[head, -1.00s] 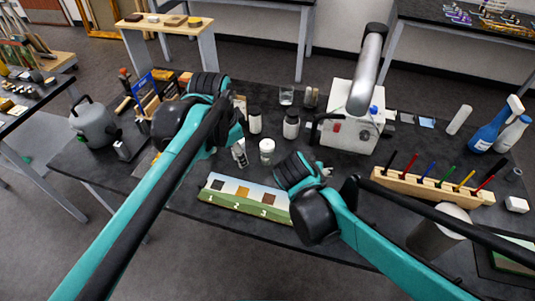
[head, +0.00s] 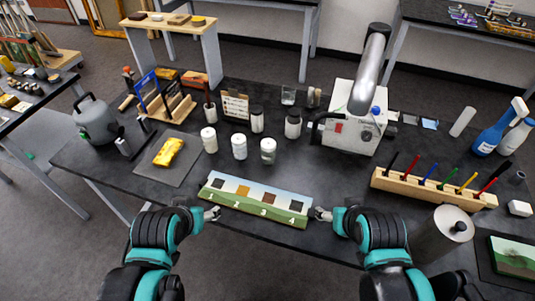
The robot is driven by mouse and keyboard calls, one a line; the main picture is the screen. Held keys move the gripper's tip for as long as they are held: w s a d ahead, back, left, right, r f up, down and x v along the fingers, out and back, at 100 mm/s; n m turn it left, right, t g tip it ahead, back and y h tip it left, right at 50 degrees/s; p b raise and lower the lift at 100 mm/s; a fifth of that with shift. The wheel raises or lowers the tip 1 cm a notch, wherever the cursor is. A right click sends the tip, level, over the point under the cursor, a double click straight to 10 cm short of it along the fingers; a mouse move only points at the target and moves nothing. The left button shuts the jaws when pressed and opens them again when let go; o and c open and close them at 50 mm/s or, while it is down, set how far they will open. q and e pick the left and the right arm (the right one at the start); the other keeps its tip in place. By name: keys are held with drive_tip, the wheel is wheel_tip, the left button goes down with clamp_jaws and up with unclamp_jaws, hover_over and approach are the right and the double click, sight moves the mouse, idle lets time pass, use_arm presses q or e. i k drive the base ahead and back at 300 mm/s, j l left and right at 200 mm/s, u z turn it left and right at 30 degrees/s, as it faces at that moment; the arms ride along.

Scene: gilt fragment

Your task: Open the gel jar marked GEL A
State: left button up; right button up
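Three small white jars stand upright in a row in the middle of the table: a left jar (head: 209,140), a middle jar (head: 239,147) and a right jar (head: 268,151). All have white tops; their markings are too small to read, so I cannot tell which is GEL A. My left gripper (head: 213,213) is at the left end of a painted, numbered strip (head: 253,201), in front of the jars. My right gripper (head: 320,213) is at the strip's right end. Neither is at a jar. I cannot make out their finger gaps or any contact with the strip.
A white machine with a metal arm (head: 352,133) is behind right. A wooden pen rack (head: 432,189) and a grey cylinder (head: 440,236) are at right. A yellow sponge-like block (head: 168,152) lies on a mat at left.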

sight(268, 158)
drive_tip(key=j+z, duration=0.4)
drive_tip(key=k+j+z, duration=0.1)
drive_tip(key=z, duration=0.25)
drive_tip(key=k+j+z, duration=0.1)
drive_tip(key=j+z, duration=0.3)
drive_tip(key=l, duration=0.1)
